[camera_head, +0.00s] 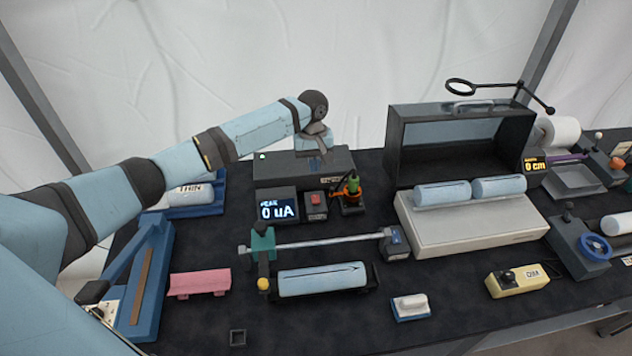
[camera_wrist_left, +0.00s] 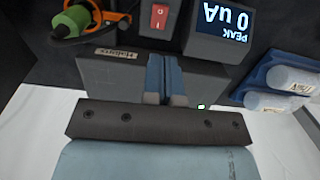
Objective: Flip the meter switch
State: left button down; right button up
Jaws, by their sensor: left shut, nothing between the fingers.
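The meter (camera_head: 277,207) is a dark box with a lit display reading "0 uA", left of centre on the table. It also shows upside down in the left wrist view (camera_wrist_left: 222,25), with "PEAK 0 uA". Beside it is a small box with a red rocker switch (camera_head: 315,199); the wrist view shows the red rocker (camera_wrist_left: 158,18) with white marks. My left gripper (camera_head: 320,147) is above the long dark box behind the meter. Its fingers (camera_wrist_left: 165,62) are shut and empty, pointing toward the switch and apart from it in the picture. My right gripper is out of view.
A long dark box (camera_head: 300,166) with a green light lies behind the meter. A green and orange plug (camera_head: 352,185) stands right of the switch. A rod on stands and a blue roll (camera_head: 322,281) lie in front. A black hood (camera_head: 445,145) stands to the right.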

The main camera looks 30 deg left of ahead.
pick_arm(q)
jog(key=r, duration=0.3)
jog(key=shift+w+a+r, duration=0.1)
jog(key=shift+w+r, duration=0.1)
jog(key=shift+r, duration=0.15)
